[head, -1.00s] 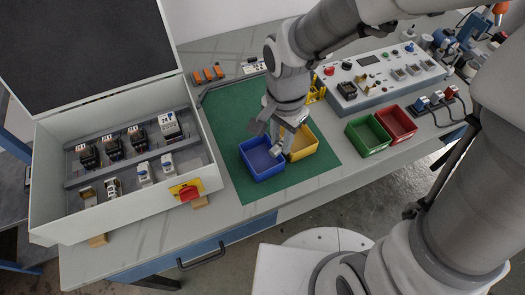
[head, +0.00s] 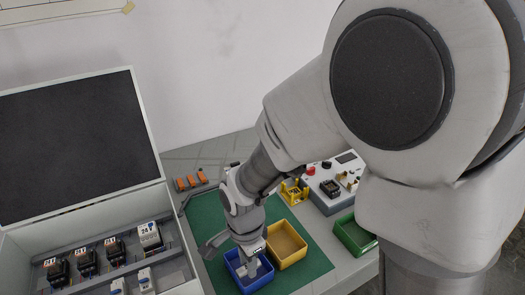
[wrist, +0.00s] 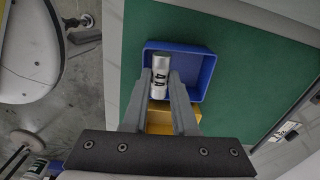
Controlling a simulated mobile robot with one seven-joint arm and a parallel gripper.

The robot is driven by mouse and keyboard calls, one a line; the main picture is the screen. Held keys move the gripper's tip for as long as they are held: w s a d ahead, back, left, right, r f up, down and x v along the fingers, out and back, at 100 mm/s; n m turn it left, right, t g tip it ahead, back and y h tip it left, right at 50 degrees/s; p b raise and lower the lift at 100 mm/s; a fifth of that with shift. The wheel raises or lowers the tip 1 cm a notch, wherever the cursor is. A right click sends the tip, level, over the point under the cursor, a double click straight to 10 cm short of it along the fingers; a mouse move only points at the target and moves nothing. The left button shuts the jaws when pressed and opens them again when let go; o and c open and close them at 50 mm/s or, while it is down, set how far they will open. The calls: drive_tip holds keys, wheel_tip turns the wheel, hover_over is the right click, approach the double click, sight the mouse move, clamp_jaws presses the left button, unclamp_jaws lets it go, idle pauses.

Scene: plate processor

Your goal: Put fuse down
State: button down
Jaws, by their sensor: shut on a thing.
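A silvery cylindrical fuse (wrist: 159,76) with a dark "4A" marking is between the two fingers of my gripper (wrist: 160,84) in the wrist view. My gripper is shut on it. The fuse is over or inside the blue bin (wrist: 201,67); I cannot tell whether it touches the floor. In the head view my gripper (head: 248,268) points down into the blue bin (head: 266,274), and the fuse is hard to make out there.
A yellow bin (head: 286,246) adjoins the blue one on the green mat (head: 205,212). A green bin (head: 352,236) stands to the right. An open grey cabinet (head: 180,270) with several relays is at left. A control panel (head: 328,200) is behind.

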drive_tip(key=w, duration=0.1)
drive_tip(key=w+f, duration=0.1)
drive_tip(key=w, duration=0.1)
drive_tip(key=shift+a+f, duration=0.25)
drive_tip(key=shift+f, duration=0.15)
drive_tip(key=shift+f+b, duration=0.35)
drive_tip(key=shift+f, duration=1.65)
drive_tip(key=shift+f, duration=0.1)
drive_tip(key=shift+f, duration=0.15)
drive_tip(key=c, duration=0.7)
unclamp_jaws()
